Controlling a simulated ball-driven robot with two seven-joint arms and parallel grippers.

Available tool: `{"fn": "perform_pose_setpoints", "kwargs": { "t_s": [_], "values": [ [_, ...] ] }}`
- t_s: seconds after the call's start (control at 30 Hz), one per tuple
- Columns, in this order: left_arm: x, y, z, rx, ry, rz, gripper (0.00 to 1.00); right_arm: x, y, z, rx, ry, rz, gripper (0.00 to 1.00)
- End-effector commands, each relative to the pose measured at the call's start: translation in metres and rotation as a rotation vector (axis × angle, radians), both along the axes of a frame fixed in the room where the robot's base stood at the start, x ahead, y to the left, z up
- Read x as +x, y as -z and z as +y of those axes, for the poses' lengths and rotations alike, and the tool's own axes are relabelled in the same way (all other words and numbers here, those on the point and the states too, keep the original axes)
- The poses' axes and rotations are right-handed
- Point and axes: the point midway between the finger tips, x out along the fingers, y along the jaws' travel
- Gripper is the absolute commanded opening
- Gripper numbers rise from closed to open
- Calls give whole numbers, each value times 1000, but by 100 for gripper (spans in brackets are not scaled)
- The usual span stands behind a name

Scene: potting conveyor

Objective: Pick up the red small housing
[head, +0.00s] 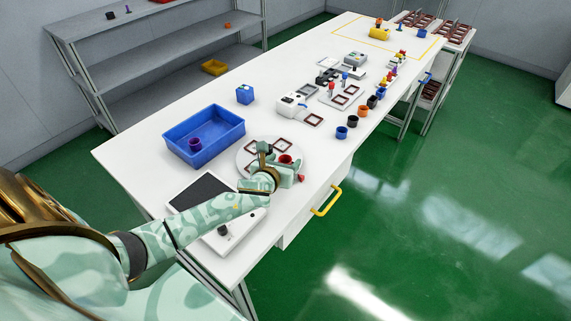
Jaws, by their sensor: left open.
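A small red housing (286,159) sits on the round light turntable (243,160), at one of its dark-framed square places. My left gripper (281,164) is over the turntable's right side, right beside the red housing, and is open. Its fingers partly cover the housing, and I cannot tell whether they touch it. Another small red piece (301,178) shows just right of the gripper, near the table's edge. My right gripper is out of view.
A blue bin (205,160) with a purple piece inside stands left of the turntable. A dark-topped panel (200,190) lies in front, partly under my left arm. Several coloured cups (341,132) line the right edge. A yellow drawer handle (327,201) juts out below.

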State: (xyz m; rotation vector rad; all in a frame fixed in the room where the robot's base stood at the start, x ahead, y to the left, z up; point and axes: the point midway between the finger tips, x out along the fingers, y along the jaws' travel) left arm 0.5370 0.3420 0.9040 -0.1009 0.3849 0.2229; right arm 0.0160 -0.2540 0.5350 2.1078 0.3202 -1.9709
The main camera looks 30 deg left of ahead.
Motion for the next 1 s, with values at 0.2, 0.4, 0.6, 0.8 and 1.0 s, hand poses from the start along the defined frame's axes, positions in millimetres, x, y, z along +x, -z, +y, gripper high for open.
{"fn": "perform_pose_setpoints", "kwargs": {
  "t_s": [0.2, 0.4, 0.6, 0.8, 1.0],
  "values": [
    [0, -1, 0, 0, 0, 0, 16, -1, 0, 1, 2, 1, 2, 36],
    [0, 0, 0, 0, 0, 0, 13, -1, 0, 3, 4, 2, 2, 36],
    [0, -2, 0, 1, -1, -1, 13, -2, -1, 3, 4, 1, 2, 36],
    [0, -24, 0, 2, 1, -4, 13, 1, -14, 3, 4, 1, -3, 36],
    [-26, -70, -6, 1, 3, -3, 13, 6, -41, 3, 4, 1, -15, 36]
  ]
}}
